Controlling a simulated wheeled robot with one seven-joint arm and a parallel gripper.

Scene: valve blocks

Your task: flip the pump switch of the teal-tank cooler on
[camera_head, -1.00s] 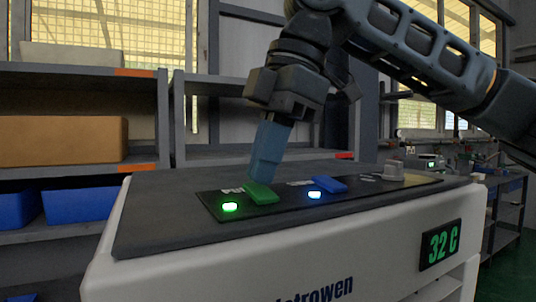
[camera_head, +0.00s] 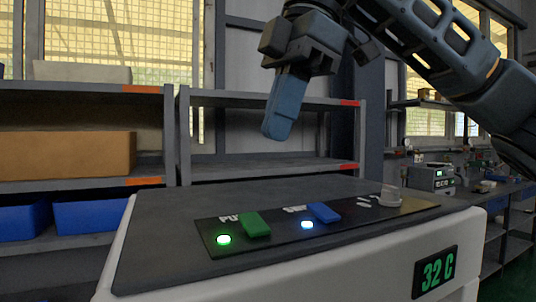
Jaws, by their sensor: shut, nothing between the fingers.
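The cooler (camera_head: 160,231) stands in front of me with a dark top and a white body. Its black control panel (camera_head: 275,240) carries a green rocker switch (camera_head: 254,224), its label partly readable as "PU". A lit green lamp (camera_head: 223,240) sits beside it. A blue switch (camera_head: 323,212) with a lit blue-white lamp (camera_head: 307,225) is to its right. My gripper (camera_head: 277,133) is shut and empty, pointing down above and behind the panel, clear of the switches. No teal tank shows in this view.
Shelves with a cardboard box (camera_head: 66,155) and blue bins (camera_head: 88,214) stand behind. The air above the panel is free.

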